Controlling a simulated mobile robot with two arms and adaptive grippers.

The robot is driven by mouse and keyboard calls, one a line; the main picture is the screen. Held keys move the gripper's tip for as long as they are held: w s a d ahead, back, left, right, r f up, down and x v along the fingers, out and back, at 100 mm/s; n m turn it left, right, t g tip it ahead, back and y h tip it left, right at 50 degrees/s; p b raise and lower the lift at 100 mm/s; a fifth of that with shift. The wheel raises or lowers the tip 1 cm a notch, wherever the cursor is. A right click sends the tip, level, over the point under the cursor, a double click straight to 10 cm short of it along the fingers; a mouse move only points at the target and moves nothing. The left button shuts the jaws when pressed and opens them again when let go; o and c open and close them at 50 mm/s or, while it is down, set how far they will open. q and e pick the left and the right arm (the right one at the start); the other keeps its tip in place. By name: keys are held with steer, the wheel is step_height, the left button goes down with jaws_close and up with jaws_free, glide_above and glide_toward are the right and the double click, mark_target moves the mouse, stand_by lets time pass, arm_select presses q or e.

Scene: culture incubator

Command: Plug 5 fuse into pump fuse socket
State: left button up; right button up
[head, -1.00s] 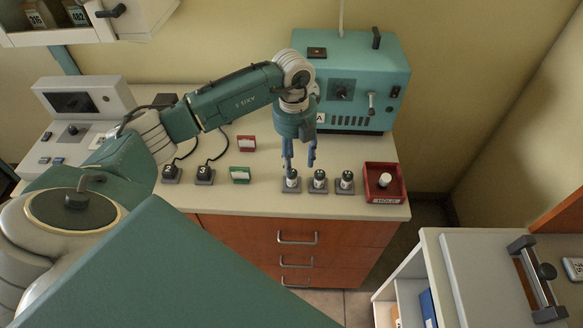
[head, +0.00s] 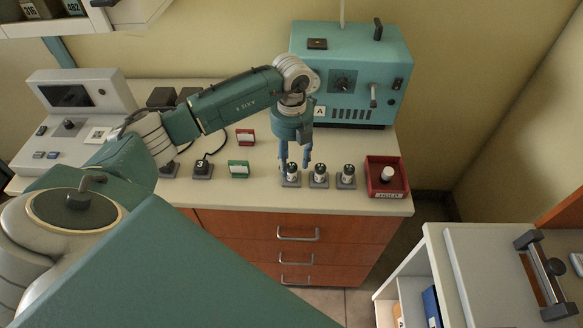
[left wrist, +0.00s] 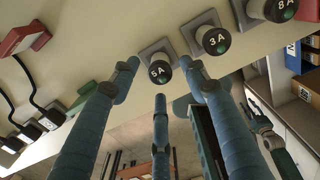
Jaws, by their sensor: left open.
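Three white fuses with dark tops stand upright on grey square bases in a row near the counter's front edge. The leftmost fuse (head: 292,172) is marked 5A in the left wrist view (left wrist: 159,72), though the digit is a little unclear. My left gripper (head: 295,165) points down at this fuse, open, with its blue fingers around it; no grip is visible. The middle fuse (head: 319,173) is marked 3A and the right fuse (head: 347,174) 8A. I cannot tell which socket is the pump's. A dark jointed part in the left wrist view may be my right gripper (left wrist: 264,132).
A red HOLD tray (head: 372,187) with a white piece inside stands right of the fuses. A teal machine (head: 350,65) marked A stands behind. Corded black blocks (head: 203,170), a green sign (head: 238,169) and a red sign (head: 245,137) lie left. A grey console (head: 80,95) is far left.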

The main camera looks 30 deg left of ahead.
mark_target(292, 166)
arm_select(q)
step_height(292, 166, down, 5)
steer(key=b, duration=0.2)
steer(key=shift+r+b, duration=0.15)
steer(key=shift+b, duration=0.2)
stand_by(0.7)
steer(key=shift+c, duration=0.3)
jaws_close()
steer(key=shift+r, duration=0.1)
steer(key=shift+r, duration=0.1)
steer(key=shift+r+p, duration=1.95)
steer(key=shift+r, duration=0.95)
